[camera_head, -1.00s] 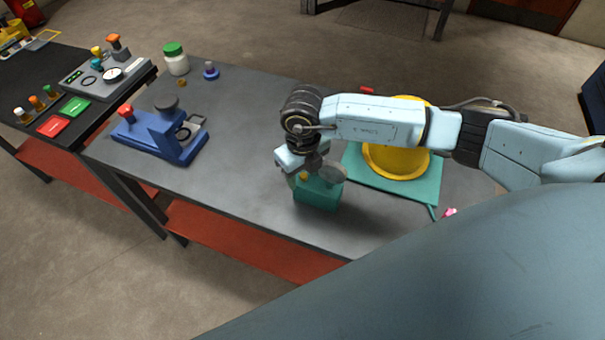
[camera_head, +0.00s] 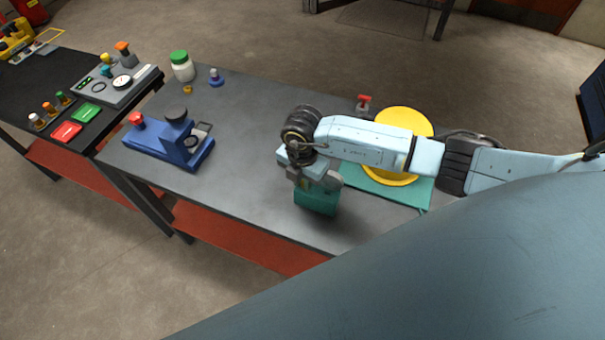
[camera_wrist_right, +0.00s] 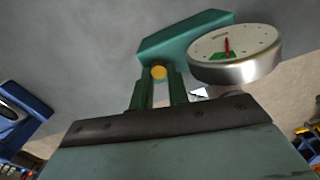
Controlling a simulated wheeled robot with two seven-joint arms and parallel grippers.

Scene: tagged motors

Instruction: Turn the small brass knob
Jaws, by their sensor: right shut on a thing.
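The small brass knob (camera_wrist_right: 159,72) sticks out of a teal box (camera_wrist_right: 185,38) in the right wrist view. The teal box also shows in the head view (camera_head: 317,203) on the grey table, where my gripper hides the knob. A round gauge (camera_wrist_right: 235,50) with a red needle over a green zone sits beside the knob on the box. My right gripper (camera_wrist_right: 159,82) is shut on the knob, one finger on each side of it. It comes down over the box in the head view (camera_head: 308,184). My left gripper is not in view.
A yellow round dish (camera_head: 400,122) on a teal mat and a red-topped piece (camera_head: 363,103) lie behind my right arm. A blue device (camera_head: 170,145), a green-lidded jar (camera_head: 182,66) and a grey panel (camera_head: 115,85) stand left. The table between blue device and teal box is clear.

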